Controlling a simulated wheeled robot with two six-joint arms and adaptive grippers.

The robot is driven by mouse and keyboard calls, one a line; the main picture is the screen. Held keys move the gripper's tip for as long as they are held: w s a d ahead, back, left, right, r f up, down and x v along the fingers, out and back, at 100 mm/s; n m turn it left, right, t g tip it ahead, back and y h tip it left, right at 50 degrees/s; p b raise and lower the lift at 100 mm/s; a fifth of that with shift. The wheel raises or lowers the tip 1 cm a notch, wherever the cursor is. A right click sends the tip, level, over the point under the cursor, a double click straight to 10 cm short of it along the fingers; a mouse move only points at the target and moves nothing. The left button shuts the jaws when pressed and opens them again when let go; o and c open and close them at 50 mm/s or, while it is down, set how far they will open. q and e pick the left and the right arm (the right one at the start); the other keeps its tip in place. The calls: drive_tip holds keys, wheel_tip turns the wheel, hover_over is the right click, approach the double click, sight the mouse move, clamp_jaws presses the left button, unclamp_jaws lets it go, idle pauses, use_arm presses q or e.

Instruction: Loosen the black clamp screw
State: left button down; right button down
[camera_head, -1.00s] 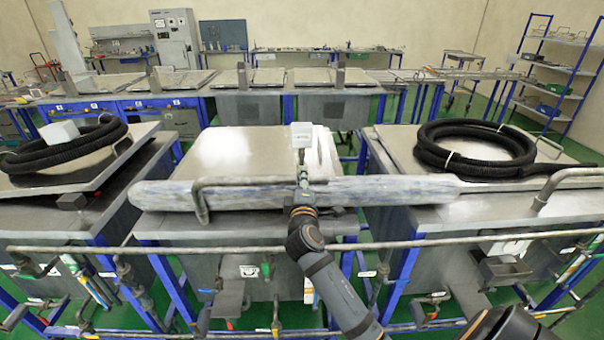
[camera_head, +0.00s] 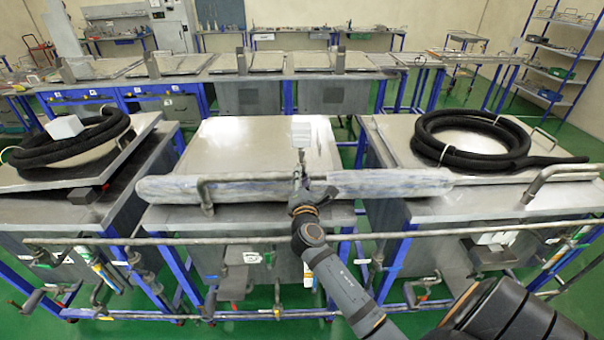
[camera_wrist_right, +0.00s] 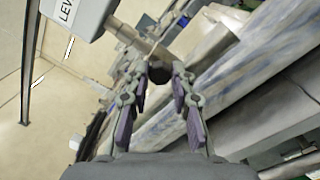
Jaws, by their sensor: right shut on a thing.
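The black clamp screw (camera_wrist_right: 160,72) shows as a small dark round knob in the right wrist view, on a metal stem below a grey sensor box. My right gripper (camera_wrist_right: 158,80) has its two fingers on either side of the knob and is shut on it. The screw is too small to make out there. My left gripper is not in view.
A metal rail (camera_head: 240,178) and a long pale, streaked roll (camera_head: 390,184) run along the middle tank's front. A black hose coil (camera_head: 430,145) lies on the right tank, another (camera_head: 60,150) on the left tank. A pipe rail (camera_head: 180,241) crosses in front.

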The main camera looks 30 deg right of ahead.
drive_tip(key=shift+r+n, duration=0.1)
drive_tip(key=shift+n, duration=0.3)
drive_tip(key=c, duration=1.1)
unclamp_jaws()
drive_tip(key=shift+c, duration=0.2)
drive_tip(key=v, duration=1.2)
drive_tip(key=shift+w, duration=0.1)
